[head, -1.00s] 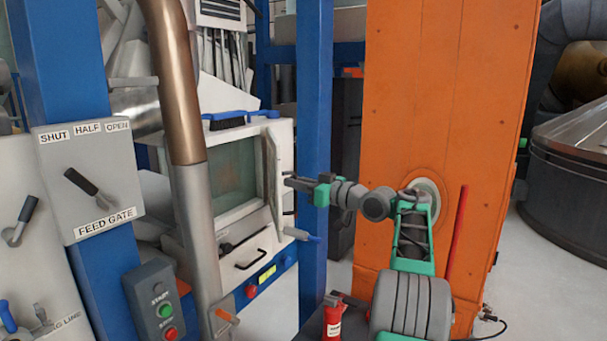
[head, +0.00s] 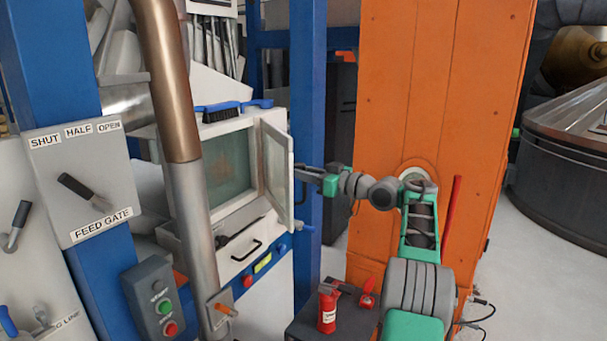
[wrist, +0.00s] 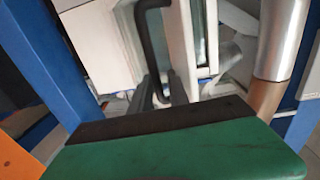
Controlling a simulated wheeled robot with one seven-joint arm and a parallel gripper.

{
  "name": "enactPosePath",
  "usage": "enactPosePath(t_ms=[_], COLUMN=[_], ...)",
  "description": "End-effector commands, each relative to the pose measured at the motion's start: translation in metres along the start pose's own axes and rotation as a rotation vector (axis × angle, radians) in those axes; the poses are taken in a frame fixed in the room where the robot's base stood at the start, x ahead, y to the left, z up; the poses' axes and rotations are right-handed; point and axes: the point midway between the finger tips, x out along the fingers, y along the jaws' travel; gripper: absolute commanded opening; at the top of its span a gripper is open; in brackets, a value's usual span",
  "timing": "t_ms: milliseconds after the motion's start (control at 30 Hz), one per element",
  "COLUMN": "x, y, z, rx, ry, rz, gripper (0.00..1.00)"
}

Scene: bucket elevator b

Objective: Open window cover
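The window cover (head: 277,170) is a white framed, hinged door with a glass pane on the front of a white cabinet. It stands swung out, its inner face partly toward the head camera, and the glass window (head: 230,167) behind it is uncovered. A dark bar handle (wrist: 152,40) on the cover shows in the wrist view. My gripper (head: 306,172) is at the handle, on the cover's outer side. In the wrist view its dark fingertips (wrist: 160,92) are beside the handle's lower part; I cannot tell whether they are clamped on it.
A blue post (head: 309,110) and an orange casing (head: 430,110) stand close to my arm. A metal pipe (head: 190,200) rises left of the window. A brush (head: 222,115) lies on the cabinet.

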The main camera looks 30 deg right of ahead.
Motion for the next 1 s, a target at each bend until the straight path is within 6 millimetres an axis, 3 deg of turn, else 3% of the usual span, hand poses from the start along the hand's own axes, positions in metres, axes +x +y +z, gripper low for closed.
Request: enactPosePath(t_ms=[133, 400, 733, 1000], x=[-0.002, -0.005, -0.064, -0.079], y=[0.001, 0.002, 0.002, 0.001], z=[0.001, 0.002, 0.009, 0.001], rx=[0.001, 0.001, -0.002, 0.001], ry=[-0.001, -0.002, 0.000, -0.001], rz=[0.002, 0.003, 0.007, 0.007], gripper=[0.33, 0.33, 0.33, 0.33])
